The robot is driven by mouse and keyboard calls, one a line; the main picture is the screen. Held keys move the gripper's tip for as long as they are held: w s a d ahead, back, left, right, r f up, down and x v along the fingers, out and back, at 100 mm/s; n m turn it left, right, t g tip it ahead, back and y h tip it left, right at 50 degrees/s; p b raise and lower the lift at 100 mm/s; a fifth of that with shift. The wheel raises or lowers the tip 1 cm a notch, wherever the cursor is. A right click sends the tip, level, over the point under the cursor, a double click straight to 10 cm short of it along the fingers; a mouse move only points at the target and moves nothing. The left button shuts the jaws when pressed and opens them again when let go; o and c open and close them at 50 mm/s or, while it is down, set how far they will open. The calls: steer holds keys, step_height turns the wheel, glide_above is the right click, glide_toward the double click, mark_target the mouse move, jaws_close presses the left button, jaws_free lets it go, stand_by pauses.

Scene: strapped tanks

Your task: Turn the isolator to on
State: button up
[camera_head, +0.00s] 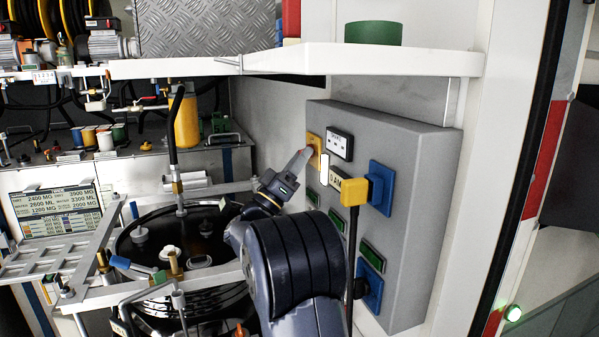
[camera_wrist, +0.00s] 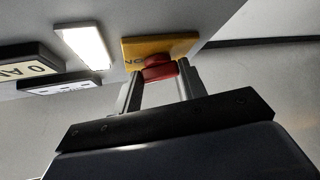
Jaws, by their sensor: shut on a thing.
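The isolator is a red knob (camera_wrist: 160,69) on a yellow plate (camera_wrist: 188,44), with dark lettering on the plate partly visible beside the knob. In the head view the yellow plate (camera_head: 315,144) sits at the upper left of the grey panel (camera_head: 405,215), and the knob is mostly hidden by my gripper. My gripper (camera_head: 302,157) reaches the plate from the lower left. In the wrist view my gripper (camera_wrist: 161,82) has one finger on each side of the red knob, shut on it. The knob's exact angle is hard to tell.
A lit white lamp (camera_wrist: 84,46) and a black-framed display (camera_head: 340,143) sit close beside the isolator. A yellow plug (camera_head: 354,191) with a hanging black cable is in a blue socket (camera_head: 381,187). A white shelf (camera_head: 400,60) overhangs the panel. A black tank (camera_head: 150,235) stands at left.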

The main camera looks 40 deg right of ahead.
steer(key=shift+w+d+f+m+g+b, duration=0.15)
steer(key=shift+m+g+b, duration=1.3)
steer(key=shift+m+g, duration=1.05)
steer(key=shift+w+a+m+g+b, duration=0.15)
steer(key=shift+m+g+b, duration=1.3)
steer(key=shift+m+g, duration=1.05)
steer(key=shift+d+m+g, duration=0.1)
steer(key=shift+m+g, duration=0.2)
steer(key=shift+m, duration=0.1)
steer(key=o, duration=1)
steer(key=b+v, duration=0.2)
steer(key=v, duration=0.8)
steer(key=shift+w+a+f+b, duration=0.1)
steer(key=shift+a+f+b, duration=0.1)
steer(key=shift+a+b, duration=0.1)
